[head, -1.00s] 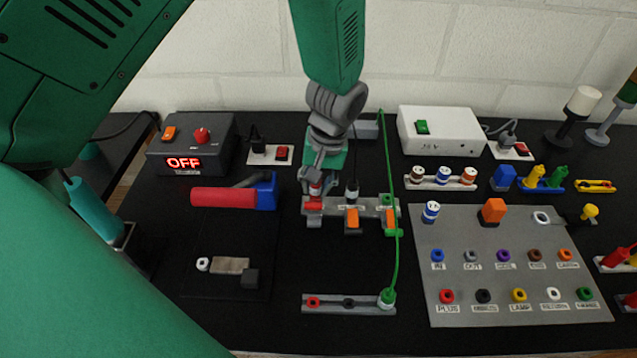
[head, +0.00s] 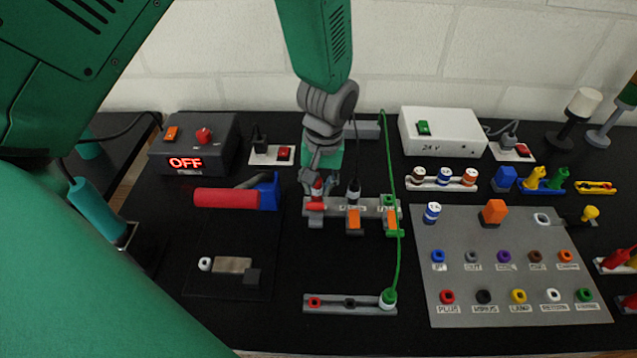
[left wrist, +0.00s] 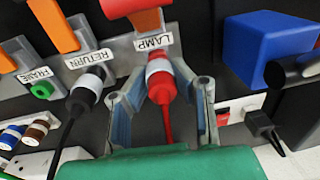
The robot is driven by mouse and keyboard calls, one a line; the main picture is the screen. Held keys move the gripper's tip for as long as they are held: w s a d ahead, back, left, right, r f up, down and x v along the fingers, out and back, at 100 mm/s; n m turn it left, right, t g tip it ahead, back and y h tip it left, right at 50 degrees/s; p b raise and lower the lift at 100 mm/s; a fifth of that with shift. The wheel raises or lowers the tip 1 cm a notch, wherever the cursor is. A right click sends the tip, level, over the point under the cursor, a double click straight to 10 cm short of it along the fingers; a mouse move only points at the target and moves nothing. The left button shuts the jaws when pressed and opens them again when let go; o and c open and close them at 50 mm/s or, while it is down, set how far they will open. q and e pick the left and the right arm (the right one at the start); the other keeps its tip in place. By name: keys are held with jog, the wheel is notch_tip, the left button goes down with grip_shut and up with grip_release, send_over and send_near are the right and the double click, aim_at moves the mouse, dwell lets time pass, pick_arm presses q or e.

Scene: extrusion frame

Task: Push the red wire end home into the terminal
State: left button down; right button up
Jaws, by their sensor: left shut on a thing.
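The red wire end (left wrist: 161,88), a red sleeve with a white band, stands at the terminal labelled LAMP (left wrist: 152,42) in the left wrist view. How deep it sits there cannot be told. In the head view the red wire end (head: 317,187) is at the left position of the grey terminal block (head: 336,204). My left gripper (head: 318,184) is shut on it from behind the block; its fingers (left wrist: 162,98) lie on both sides of the sleeve in the left wrist view. The right gripper is not in view.
A black wire end (left wrist: 86,92) sits at RETURN beside it and a green wire (head: 396,240) runs past the block's right end. A red-handled tool with a blue end (head: 265,192) lies to the left. A grey socket panel (head: 470,225) is at the right.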

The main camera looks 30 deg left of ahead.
pick_arm(q)
jog(key=shift+f, duration=0.25)
dwell(0.6)
jog(key=c, duration=1.3)
grip_release()
jog(key=shift+r, duration=0.1)
jog(key=r, duration=0.7)
jog(key=d+r, duration=0.1)
jog(key=r, duration=0.3)
jog(key=shift+w+r, duration=0.3)
jog(key=shift+r, duration=0.05)
